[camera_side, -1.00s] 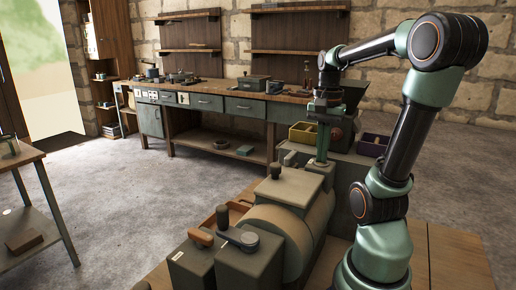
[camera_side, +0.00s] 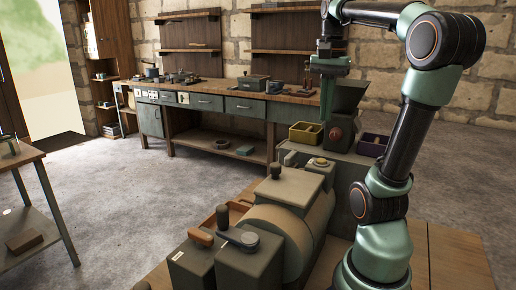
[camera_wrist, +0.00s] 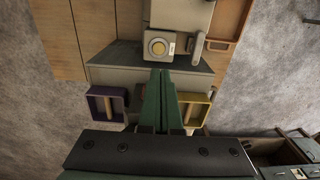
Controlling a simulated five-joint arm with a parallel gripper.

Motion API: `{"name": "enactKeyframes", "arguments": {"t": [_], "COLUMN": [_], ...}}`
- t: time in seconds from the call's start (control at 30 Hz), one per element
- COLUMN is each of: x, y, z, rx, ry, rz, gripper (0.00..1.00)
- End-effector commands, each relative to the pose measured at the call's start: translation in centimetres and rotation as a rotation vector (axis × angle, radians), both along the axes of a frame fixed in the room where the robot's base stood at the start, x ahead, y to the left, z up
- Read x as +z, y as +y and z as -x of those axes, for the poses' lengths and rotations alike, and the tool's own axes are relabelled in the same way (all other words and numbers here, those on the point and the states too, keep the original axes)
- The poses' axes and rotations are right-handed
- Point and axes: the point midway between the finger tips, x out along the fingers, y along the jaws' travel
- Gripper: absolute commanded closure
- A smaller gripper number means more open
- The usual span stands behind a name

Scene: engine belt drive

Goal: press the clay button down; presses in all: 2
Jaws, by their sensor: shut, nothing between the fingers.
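The clay button (camera_side: 321,161) is a small round tan cap on top of the pale grey machine housing (camera_side: 313,169). In the wrist view the button (camera_wrist: 158,46) shows from above as a disc in a pale ring, with a small white label to its right. My gripper (camera_side: 327,118) is shut and empty, pointing down well above the button and apart from it. In the wrist view its green fingertips (camera_wrist: 160,72) lie together just below the button in the picture. Nothing hides the button.
A black-knobbed lever (camera_side: 276,171) stands left of the button. The air around my gripper is clear.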

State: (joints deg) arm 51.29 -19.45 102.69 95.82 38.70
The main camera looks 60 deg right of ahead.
Motion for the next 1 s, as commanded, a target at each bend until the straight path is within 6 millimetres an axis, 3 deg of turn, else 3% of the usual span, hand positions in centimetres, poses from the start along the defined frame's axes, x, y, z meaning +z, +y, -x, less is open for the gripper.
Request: {"name": "enactKeyframes", "arguments": {"t": [0.1,0.3,1.0], "x": [1.7,3.0,3.1], "y": [0.0,0.0,0.1], "z": [0.0,0.0,-0.1], "rx": [0.0,0.0,0.006], "ry": [-0.002,0.0,-0.002], "rz": [0.002,0.0,0.002], "gripper": [1.0,1.0,1.0]}}
